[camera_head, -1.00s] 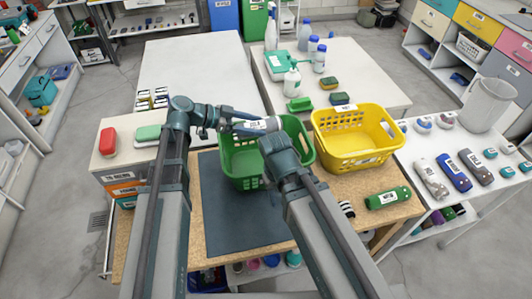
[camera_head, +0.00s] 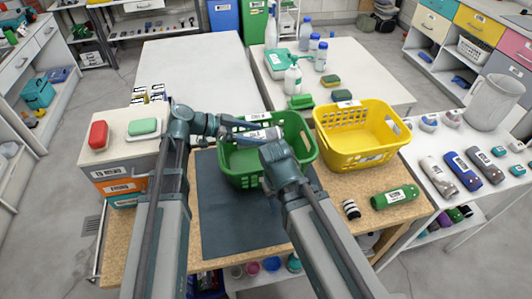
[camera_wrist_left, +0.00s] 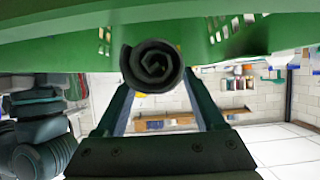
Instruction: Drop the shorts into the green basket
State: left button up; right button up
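My left gripper (camera_head: 240,131) reaches in from the left over the green basket (camera_head: 232,178). It is shut on a rolled garment, the shorts (camera_head: 262,134), grey with a white label in the head view. In the left wrist view the roll (camera_wrist_left: 152,66) shows end-on as a dark spiral between the two fingers, close to the green basket's wall (camera_wrist_left: 60,55). The roll is at the basket's opening; I cannot tell whether it touches the basket. My right arm's end (camera_head: 278,158) is in front of the basket's right part. Its fingers are not clearly visible.
A yellow basket (camera_head: 345,150) stands right of the green one. A green roll (camera_head: 394,197) and a small striped roll (camera_head: 350,209) lie in front of it. A dark mat (camera_head: 240,228) lies under the green basket. Soap-like blocks (camera_head: 143,127) top the left boxes.

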pick_arm(q)
jog(key=o, duration=0.4)
jog(key=shift+r, duration=0.1)
pick_arm(e)
jog(key=shift+r, duration=0.1)
